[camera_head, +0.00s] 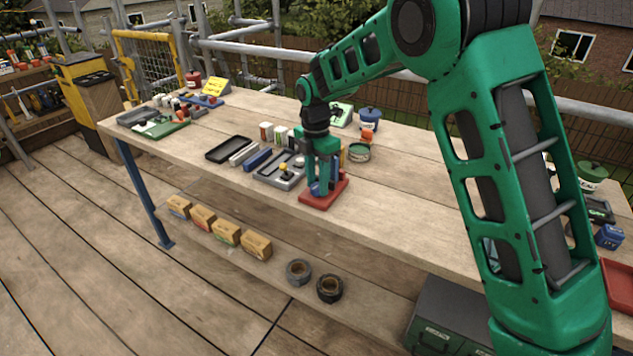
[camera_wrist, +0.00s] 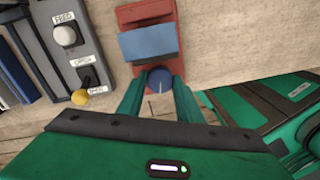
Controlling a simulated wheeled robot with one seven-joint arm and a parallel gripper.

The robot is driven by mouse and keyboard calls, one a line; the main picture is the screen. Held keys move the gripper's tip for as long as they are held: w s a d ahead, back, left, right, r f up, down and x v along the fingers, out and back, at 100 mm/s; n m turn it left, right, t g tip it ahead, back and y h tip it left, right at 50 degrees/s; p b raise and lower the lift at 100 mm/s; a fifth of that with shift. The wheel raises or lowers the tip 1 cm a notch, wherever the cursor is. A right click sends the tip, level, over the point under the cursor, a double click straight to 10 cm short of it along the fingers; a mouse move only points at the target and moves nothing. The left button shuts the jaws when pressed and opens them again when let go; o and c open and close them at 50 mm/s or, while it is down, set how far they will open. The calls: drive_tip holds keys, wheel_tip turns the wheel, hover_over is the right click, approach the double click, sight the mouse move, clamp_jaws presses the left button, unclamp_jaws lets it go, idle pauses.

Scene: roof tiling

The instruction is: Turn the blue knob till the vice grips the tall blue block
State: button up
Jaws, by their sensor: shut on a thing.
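The red vice (camera_head: 318,201) stands on the bench, and it also shows at the top of the wrist view (camera_wrist: 146,12). The tall blue block (camera_wrist: 148,40) is upright between the vice's red parts. I cannot tell whether the vice jaws press on it. The blue knob (camera_wrist: 159,79) is on the near side of the vice, below the block in the wrist view. My gripper (camera_wrist: 160,84) points at the knob with one green finger on each side, shut on it. In the head view my gripper (camera_head: 318,182) hides part of the vice and block.
Left of the vice, a grey panel (camera_wrist: 62,60) carries a white knob (camera_wrist: 65,35), a black switch and a yellow knob (camera_wrist: 79,97). A green tin (camera_head: 358,152) stands behind right. The bench front right of the vice is clear.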

sight(316, 184)
drive_tip(key=shift+w+a+m, duration=0.1)
drive_tip(key=shift+w+m, duration=0.05)
drive_tip(key=shift+m, duration=1.15)
drive_tip(key=shift+r, duration=0.1)
drive_tip(key=o, duration=1)
drive_tip(key=shift+o, duration=0.2)
wheel_tip(316, 184, up, 11)
drive_tip(key=shift+w+f, duration=0.2)
drive_tip(key=shift+w, duration=0.05)
